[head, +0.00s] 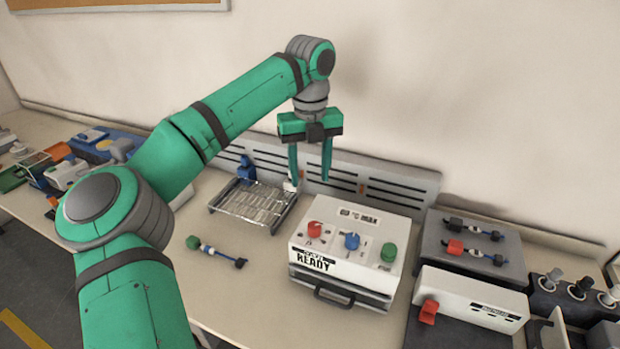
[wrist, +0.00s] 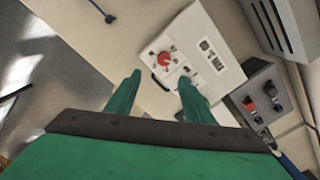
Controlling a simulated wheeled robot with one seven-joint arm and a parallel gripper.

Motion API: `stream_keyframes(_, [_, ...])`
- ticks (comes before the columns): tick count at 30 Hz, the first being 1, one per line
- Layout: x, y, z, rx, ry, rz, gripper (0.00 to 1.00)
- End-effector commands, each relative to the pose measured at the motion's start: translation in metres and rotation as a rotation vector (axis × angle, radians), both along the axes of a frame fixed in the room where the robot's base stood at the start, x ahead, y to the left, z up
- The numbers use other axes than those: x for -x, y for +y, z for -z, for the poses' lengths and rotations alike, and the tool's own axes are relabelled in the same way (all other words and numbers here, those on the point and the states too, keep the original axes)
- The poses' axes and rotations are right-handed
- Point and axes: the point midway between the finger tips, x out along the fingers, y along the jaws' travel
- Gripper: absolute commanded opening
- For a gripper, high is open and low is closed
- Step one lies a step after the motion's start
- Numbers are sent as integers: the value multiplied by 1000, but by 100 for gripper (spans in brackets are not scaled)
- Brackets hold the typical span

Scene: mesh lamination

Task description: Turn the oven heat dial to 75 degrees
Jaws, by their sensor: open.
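The oven is a white box (head: 340,285) with a dark "READY" display and a dark handle on its front, right of centre in the head view. Its top panel holds a red dial (head: 314,229), a blue knob (head: 352,241) and a green button (head: 388,252). Which one sets heat I cannot read. In the wrist view the oven (wrist: 215,40) lies ahead, with the red dial (wrist: 164,59) showing between the fingers. My gripper (head: 311,182) is open and empty, pointing down, above and behind the oven's left side, apart from the dials. The blue knob is mostly hidden by a finger in the wrist view.
A wire rack tray (head: 226,212) stands left of the oven. A small green-and-blue part (head: 215,252) lies before it. A grey slotted panel (head: 400,186) stands behind. A dark fixture (head: 472,270) and white box (head: 470,299) stand right.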

Motion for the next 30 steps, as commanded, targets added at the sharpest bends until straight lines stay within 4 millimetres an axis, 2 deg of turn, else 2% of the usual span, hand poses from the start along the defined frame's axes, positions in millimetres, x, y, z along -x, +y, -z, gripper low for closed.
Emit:
stream_keyframes(3, [0,-1,-25,-1,-4,-1,48])
stream_keyframes(9, [0,-1,-60,-1,-3,0,48])
stream_keyframes(15, [0,0,-81,0,-1,-1,48])
stream_keyframes(22, [1,-1,-86,0,0,0,48])
stream_keyframes(30, [1,-5,-81,15,4,13,48])
